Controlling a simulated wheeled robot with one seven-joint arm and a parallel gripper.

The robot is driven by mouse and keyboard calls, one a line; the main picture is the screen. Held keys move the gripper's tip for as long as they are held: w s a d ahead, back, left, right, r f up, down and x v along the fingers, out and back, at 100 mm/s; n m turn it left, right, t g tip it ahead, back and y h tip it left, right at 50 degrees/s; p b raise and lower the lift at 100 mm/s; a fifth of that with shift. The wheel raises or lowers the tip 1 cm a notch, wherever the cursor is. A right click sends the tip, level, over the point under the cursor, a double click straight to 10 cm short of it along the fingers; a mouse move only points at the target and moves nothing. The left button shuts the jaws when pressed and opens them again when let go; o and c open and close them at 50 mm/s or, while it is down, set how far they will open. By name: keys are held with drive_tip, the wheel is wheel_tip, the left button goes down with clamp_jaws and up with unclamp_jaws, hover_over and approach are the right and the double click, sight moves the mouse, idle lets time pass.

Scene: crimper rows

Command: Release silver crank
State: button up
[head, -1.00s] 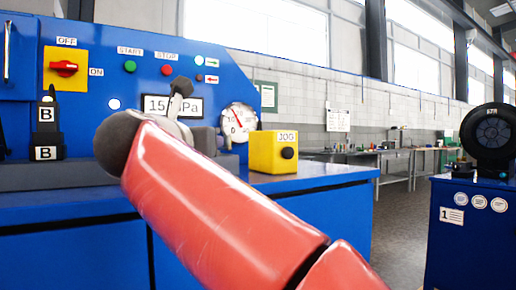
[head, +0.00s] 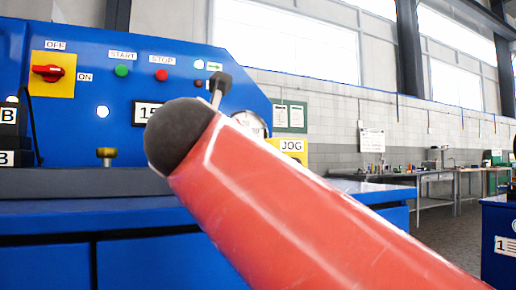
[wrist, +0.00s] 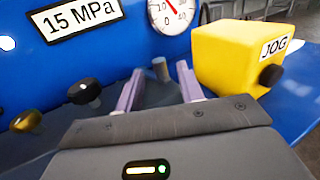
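In the wrist view, a short grey upright peg (wrist: 160,67), which looks like the grip of the silver crank, shows between and just beyond my fingertips. A dark grey shape lies below it between the fingers; I cannot tell if it is part of the crank. My gripper (wrist: 161,77) has its two fingers apart, with a visible gap on both sides of the peg. In the head view my red arm hides the gripper and the crank.
The yellow JOG box (wrist: 228,58) stands close to the right of my fingers, and the pressure gauge (wrist: 172,12) is behind. A black knob (wrist: 84,92) and a brass knob (wrist: 25,121) stand to the left; the brass one also shows in the head view (head: 106,156). A blue panel (head: 110,85) rises behind.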

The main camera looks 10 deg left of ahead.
drive_tip(key=shift+w+a, duration=0.1)
drive_tip(key=shift+w, duration=0.6)
clamp_jaws()
